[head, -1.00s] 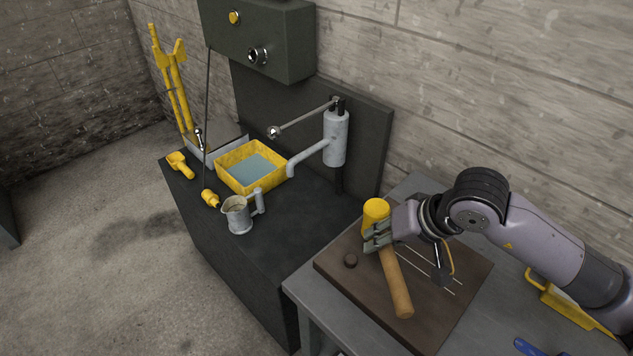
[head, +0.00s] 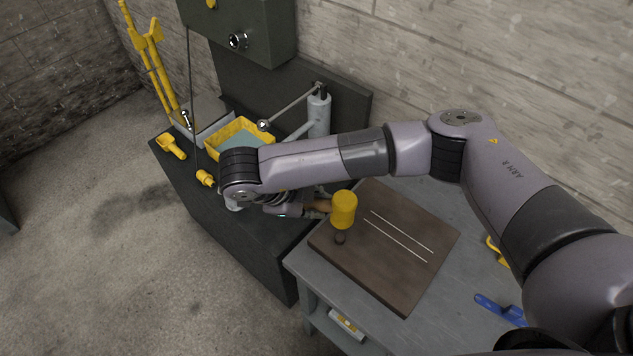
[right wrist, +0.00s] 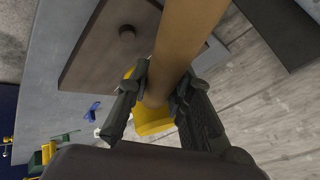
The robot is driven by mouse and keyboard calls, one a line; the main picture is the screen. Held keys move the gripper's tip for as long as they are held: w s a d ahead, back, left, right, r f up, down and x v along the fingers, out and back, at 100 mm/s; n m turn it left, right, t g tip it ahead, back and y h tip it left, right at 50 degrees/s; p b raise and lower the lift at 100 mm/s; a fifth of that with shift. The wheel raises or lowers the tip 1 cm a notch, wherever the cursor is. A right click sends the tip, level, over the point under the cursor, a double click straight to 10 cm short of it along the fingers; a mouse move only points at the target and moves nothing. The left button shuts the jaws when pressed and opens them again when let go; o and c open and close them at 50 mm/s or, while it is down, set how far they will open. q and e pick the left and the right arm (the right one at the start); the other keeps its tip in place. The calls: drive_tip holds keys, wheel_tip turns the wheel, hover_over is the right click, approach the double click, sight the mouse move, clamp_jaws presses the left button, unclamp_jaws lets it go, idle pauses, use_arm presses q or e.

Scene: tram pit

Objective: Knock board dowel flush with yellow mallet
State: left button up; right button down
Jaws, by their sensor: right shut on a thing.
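The yellow mallet has a yellow head (head: 344,207) and a wooden handle (right wrist: 185,40). My right gripper (head: 316,208) is shut on the handle close to the head; its fingers (right wrist: 160,88) show on both sides of it in the right wrist view. My left gripper is not in view.
The board lies on a grey bench (head: 300,262), with two pale lines on it. A dark bench (head: 215,215) to the left holds a yellow tray (head: 238,128) and a yellow scoop (head: 171,146). A blue tool (head: 500,309) lies right of the board.

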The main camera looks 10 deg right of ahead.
drive_tip(key=shift+w+d+r+m+g, duration=0.15)
drive_tip(key=shift+r+m+g, duration=0.1)
drive_tip(key=shift+r+m, duration=0.15)
drive_tip(key=shift+w+d+r+m+g, duration=0.1)
drive_tip(key=shift+r+m+g, duration=0.15)
drive_tip(key=shift+r+m, duration=0.15)
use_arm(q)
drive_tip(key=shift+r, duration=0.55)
use_arm(e)
drive_tip(key=shift+a, duration=0.1)
drive_tip(key=shift+r, duration=0.15)
wheel_tip(320, 180, down, 6)
drive_tip(key=b, duration=0.5)
drive_tip(key=shift+r, duration=0.15)
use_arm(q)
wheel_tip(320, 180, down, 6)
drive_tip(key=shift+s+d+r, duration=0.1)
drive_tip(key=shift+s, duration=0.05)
use_arm(e)
drive_tip(key=shift+r, duration=0.15)
use_arm(q)
drive_tip(key=shift+b, duration=0.3)
